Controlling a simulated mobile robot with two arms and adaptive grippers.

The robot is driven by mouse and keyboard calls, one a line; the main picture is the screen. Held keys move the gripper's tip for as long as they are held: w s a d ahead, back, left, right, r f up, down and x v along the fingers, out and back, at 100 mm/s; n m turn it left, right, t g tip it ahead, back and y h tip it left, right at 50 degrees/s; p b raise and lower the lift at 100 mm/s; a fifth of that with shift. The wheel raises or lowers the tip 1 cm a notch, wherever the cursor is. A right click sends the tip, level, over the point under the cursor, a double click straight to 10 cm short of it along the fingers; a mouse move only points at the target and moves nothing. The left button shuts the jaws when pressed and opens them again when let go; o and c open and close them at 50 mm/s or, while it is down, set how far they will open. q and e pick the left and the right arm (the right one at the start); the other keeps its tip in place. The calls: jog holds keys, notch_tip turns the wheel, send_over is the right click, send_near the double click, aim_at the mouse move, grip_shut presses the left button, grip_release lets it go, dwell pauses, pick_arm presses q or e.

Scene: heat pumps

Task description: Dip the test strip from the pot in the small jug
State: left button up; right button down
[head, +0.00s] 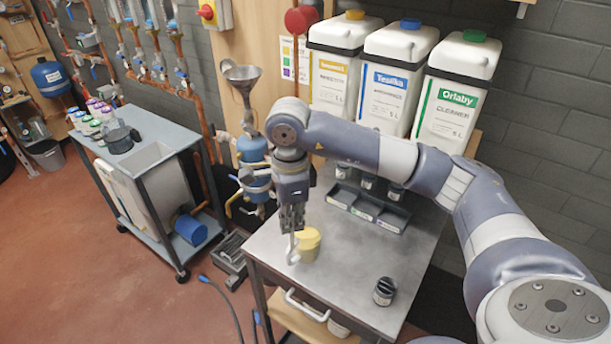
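My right gripper (292,218) points down over the near left part of the grey metal worktop (345,275). Its fingers look close together, but their gap is too small to judge. A narrow whitish piece (292,248) shows just below the fingertips; I cannot tell whether it is held or is part of something behind. A small yellow round vessel (309,245) stands just right of it, partly covered. A small dark pot with a pale label (384,291) stands apart, nearer the worktop's front right. No test strip can be made out for certain. My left gripper is out of view.
A dark compartment tray (368,210) with labels and small jars lies at the back of the worktop. Large white canisters (400,75) stand behind. A metal funnel (241,75) and copper pipes are to the left, beside a grey cart (150,165). The worktop's middle is clear.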

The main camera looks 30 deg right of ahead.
jog(key=w+d+r+m+p, duration=0.3)
jog(key=w+d+m, duration=0.3)
jog(key=m, duration=1)
jog(key=shift+s+d+f+b, duration=0.2)
jog(key=shift+f+b, duration=1.15)
jog(key=shift+f, duration=0.65)
jog(key=shift+s+d+f+b, duration=0.1)
jog(key=shift+d+f+b, duration=0.1)
jog(key=shift+f+b, duration=1.5)
jog(key=shift+s+d+f+b, duration=0.15)
jog(key=shift+f+b, duration=0.85)
jog(key=shift+f, duration=1.35)
jog(key=shift+r, duration=0.1)
notch_tip(320, 180, up, 11)
jog(key=p, duration=0.7)
send_over(306, 218)
jog(key=s+a, duration=0.2)
jog(key=s, duration=0.1)
jog(key=shift+s+a, duration=0.1)
jog(key=shift+s, duration=0.05)
jog(key=shift+f, duration=0.2)
